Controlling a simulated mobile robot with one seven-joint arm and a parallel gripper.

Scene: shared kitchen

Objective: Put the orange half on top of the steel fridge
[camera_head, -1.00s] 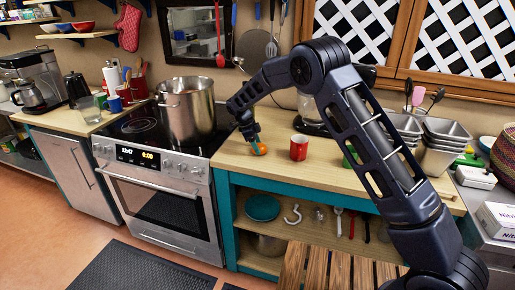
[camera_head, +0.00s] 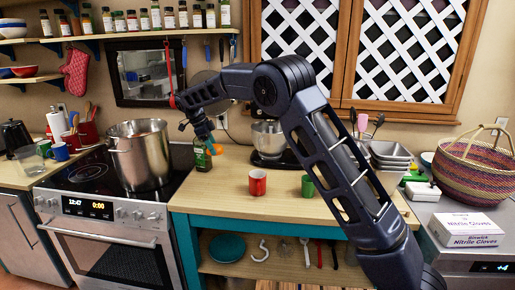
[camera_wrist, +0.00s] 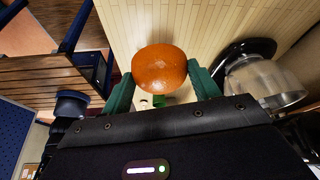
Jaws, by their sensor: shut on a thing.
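The orange half (camera_head: 216,149) is held in my gripper (camera_head: 211,147), raised above the wooden counter left of the red cup. In the wrist view the orange half (camera_wrist: 160,66) sits between the two green fingers of my gripper (camera_wrist: 161,80), its rounded skin showing; the cut face is hidden. A steel unit with a small lit display, which looks like the steel fridge (camera_head: 433,238), stands at the lower right. Its flat top carries a white nitrile gloves box and a woven basket; a bare strip shows on the left and front of the top.
The wooden counter (camera_head: 228,203) holds a red cup (camera_head: 258,183), a green cup (camera_head: 307,187), a stand mixer (camera_head: 268,141) and steel pans (camera_head: 390,153). The gloves box (camera_head: 469,229) and basket (camera_head: 482,168) take up much of the steel top. A large pot (camera_head: 139,157) is on the stove.

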